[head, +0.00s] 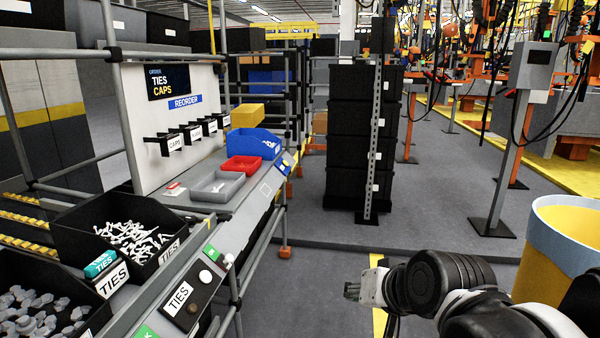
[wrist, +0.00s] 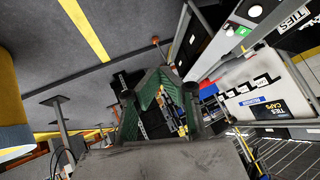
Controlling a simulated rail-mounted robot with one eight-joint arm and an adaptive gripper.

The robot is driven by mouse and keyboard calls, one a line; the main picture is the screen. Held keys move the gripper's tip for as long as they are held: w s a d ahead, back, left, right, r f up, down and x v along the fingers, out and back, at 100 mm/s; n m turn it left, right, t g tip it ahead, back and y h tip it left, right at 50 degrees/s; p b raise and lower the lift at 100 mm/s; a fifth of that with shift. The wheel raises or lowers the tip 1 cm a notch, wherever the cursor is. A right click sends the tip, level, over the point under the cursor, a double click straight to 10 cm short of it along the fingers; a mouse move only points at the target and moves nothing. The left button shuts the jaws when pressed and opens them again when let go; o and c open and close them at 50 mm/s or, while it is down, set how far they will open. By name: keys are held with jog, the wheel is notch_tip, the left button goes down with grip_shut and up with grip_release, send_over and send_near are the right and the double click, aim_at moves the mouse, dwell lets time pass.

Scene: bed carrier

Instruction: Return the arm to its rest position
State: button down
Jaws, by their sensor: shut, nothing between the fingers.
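My arm reaches in from the lower right of the head view, with its black and white links roughly level over the grey floor. My gripper (head: 353,291) points left, in free air over the aisle to the right of the workstation. In the wrist view my gripper (wrist: 160,78) shows its dark green finger pads coming together at the tips. It is shut and holds nothing.
The workstation (head: 232,240) on the left carries a bin of white ties (head: 130,238), a grey tray (head: 217,186), a red tray (head: 240,165) and a blue bin (head: 254,143). A yellow and blue barrel (head: 560,250) stands close on the right. Black stacked crates (head: 350,140) stand ahead.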

jog(key=s+d+f+n+g+h, duration=0.1)
jog(key=s+d+f+h, duration=0.15)
jog(key=s+d, duration=0.7)
notch_tip(320, 180, up, 13)
jog(key=p, duration=1.2)
jog(key=shift+s+f+h, duration=0.2)
jog(key=shift+s+h, duration=0.15)
jog(key=shift+s, duration=0.05)
